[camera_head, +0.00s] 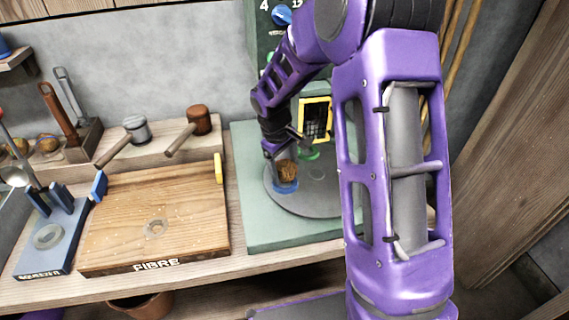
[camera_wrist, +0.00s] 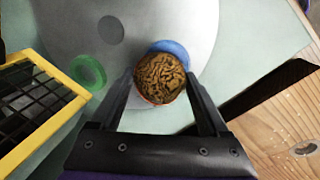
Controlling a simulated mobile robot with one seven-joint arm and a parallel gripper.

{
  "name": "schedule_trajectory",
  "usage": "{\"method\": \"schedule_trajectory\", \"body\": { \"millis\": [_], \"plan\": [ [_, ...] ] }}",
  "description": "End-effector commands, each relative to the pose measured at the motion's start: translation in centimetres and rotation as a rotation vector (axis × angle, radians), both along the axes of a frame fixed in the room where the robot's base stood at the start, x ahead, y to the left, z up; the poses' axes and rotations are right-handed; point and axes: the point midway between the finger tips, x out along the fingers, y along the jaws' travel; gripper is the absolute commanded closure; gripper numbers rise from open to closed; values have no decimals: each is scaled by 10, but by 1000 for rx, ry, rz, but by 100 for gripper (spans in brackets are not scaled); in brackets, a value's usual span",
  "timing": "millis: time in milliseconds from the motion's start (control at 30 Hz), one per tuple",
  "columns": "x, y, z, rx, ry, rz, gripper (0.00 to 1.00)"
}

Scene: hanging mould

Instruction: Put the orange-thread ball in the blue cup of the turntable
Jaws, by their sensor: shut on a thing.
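A brown, fibrous ball (camera_wrist: 159,76) with an orange thread edge showing at its lower rim is held between the two fingers of my gripper (camera_wrist: 160,92). In the head view the ball (camera_head: 287,170) is at the blue cup (camera_head: 284,186), in front of or just above it. In the wrist view the blue cup (camera_wrist: 172,50) shows partly behind the ball, its far rim visible; the rest is hidden. I cannot tell whether the ball touches the cup. The grey round turntable (camera_head: 310,203) carries the cup, with a green cup (camera_head: 309,153) farther back.
A yellow-framed black grid (camera_head: 316,120) stands close behind the gripper. The wooden FIBRE board (camera_head: 150,215) lies left of the turntable's green base (camera_head: 258,232). Two mallets (camera_head: 198,120) rest on a wooden block at the back. A blue SQUEEZER (camera_head: 50,236) stands far left.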

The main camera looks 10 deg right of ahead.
Motion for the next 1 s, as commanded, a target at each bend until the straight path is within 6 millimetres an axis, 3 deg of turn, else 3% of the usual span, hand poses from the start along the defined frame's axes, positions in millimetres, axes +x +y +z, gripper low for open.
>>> {"method": "schedule_trajectory", "body": {
  "millis": [200, 867, 900, 1000],
  "plan": [
    [0, 0, -13, 1, 1, 0, 84],
    [0, 0, -16, 0, 0, 0, 84],
    [0, 0, -16, 0, 0, 0, 20],
    [0, 0, -16, 0, 0, 0, 2]
  ]
}}
